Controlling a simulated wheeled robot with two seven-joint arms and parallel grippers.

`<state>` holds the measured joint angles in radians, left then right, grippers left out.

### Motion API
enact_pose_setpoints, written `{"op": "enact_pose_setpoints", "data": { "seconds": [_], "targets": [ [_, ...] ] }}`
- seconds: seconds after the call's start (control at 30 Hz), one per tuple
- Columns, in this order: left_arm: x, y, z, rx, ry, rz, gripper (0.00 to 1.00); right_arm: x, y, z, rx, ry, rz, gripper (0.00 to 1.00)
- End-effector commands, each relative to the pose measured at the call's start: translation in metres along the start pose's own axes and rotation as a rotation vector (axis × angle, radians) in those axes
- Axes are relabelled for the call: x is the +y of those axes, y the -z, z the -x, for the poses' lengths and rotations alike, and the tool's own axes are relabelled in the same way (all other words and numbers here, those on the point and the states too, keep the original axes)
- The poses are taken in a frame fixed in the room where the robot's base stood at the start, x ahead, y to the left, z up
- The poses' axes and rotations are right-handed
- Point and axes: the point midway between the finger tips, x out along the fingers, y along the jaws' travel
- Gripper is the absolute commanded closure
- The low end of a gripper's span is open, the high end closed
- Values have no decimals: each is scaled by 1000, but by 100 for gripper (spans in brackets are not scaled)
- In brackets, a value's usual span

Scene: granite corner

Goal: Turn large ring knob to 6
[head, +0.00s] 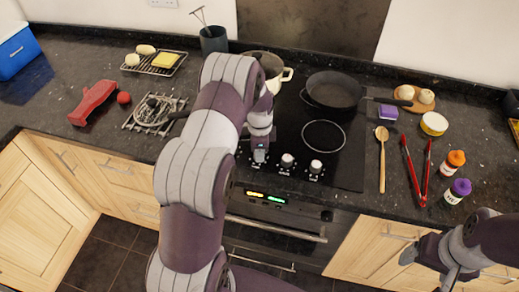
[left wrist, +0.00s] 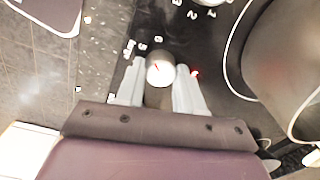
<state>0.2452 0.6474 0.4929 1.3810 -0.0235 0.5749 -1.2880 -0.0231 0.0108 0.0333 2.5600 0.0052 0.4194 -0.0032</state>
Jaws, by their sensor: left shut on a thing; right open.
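Three white-topped control knobs sit in a row at the cooktop's front edge. My left gripper (head: 260,156) reaches down over the leftmost one and hides most of it. In the left wrist view, this knob (left wrist: 160,71) sits between the two grey fingers of my left gripper (left wrist: 159,92), which are shut on it. A thin red line on its top points toward the upper left. White digits surround it, partly hidden. The middle knob (head: 287,160) and right knob (head: 315,167) stand free. My right gripper (head: 428,268) is open and empty at the lower right.
A cream pot (head: 275,76) and a black frying pan (head: 333,90) stand on the cooktop (head: 348,172). A wooden spoon (head: 382,160), red tongs (head: 416,172) and two bottles lie or stand to the right. The oven display (head: 265,197) is lit below.

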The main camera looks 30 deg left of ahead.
Motion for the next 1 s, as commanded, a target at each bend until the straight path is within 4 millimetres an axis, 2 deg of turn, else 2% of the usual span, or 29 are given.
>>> {"op": "enact_pose_setpoints", "data": {
  "seconds": [0.2,0.5,1.0],
  "targets": [
    [-3,1,3,11,11,-160,94,0,0,-1,0,0,0,18],
    [-3,0,2,16,10,-304,94,0,0,-3,0,0,0,18],
    [-2,0,2,18,9,-355,94,0,0,-3,0,0,0,18]
  ]
}}
